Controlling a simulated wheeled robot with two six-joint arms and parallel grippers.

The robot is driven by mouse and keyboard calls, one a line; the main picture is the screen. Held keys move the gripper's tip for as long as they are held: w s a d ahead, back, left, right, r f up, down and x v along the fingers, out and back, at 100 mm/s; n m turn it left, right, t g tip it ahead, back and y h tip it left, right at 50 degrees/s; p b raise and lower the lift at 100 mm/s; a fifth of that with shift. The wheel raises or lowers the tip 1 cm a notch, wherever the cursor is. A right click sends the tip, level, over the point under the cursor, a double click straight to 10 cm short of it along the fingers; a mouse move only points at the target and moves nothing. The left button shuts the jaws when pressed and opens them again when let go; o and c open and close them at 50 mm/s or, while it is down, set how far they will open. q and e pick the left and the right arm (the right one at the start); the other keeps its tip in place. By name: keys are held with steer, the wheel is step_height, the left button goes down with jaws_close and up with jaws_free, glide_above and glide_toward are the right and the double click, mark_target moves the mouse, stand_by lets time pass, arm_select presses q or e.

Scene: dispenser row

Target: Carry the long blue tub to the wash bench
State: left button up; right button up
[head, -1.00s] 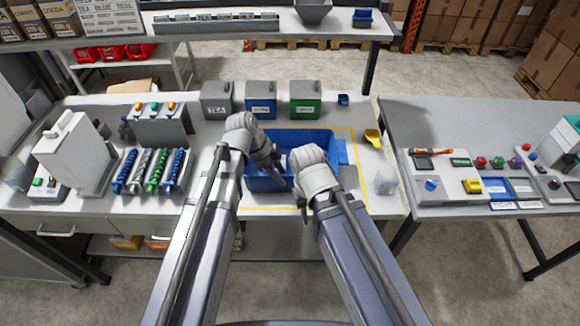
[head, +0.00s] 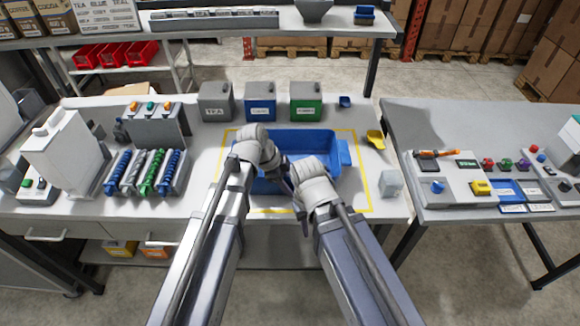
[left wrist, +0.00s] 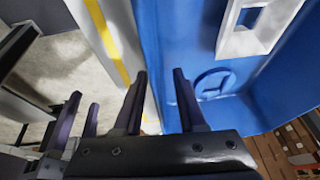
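The long blue tub (head: 312,141) stands on the middle bench inside a yellow outline, with an end handle at its right. My left gripper (head: 284,184) is at the tub's near side in the head view. In the left wrist view my left gripper (left wrist: 160,78) has its fingers apart, close to the blue tub wall (left wrist: 215,60); I cannot tell whether the wall lies between them. My right gripper (head: 302,212) is just in front of the tub's near side. Its dark fingers (left wrist: 82,112) show apart, with nothing between them. My arms hide part of the tub. No bench is clearly marked as the wash bench.
Grey, blue and green labelled bins (head: 261,102) stand behind the tub. A coil dispenser rack (head: 147,172) is at left. A yellow scoop (head: 375,138) and a clear block (head: 391,183) are at right. A separate right table (head: 440,125) holds small parts, with free surface behind them.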

arm_select(q)
jaws_close()
stand_by(1.3)
